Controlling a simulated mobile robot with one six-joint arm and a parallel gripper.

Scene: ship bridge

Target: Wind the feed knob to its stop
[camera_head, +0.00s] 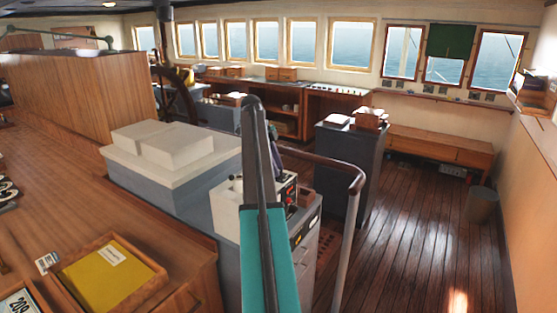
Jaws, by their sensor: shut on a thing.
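My arm rises through the middle of the head view, with a teal link below and a dark grey link above. A darker part of my arm shows just right of the grey link, close to a pale instrument unit (228,218). My gripper's fingers are not visible; my arm links cover that area. The unit has a dark front panel (291,190) with small red marks. I cannot make out the feed knob; it is hidden or too small to tell.
A curved handrail (349,215) stands right of my arm. A grey cabinet (342,172) is beyond it. A wooden counter (110,195) with a yellow folder in a tray (157,283) fills the left. A bin (482,205) stands at right; the plank floor (420,250) is mostly clear.

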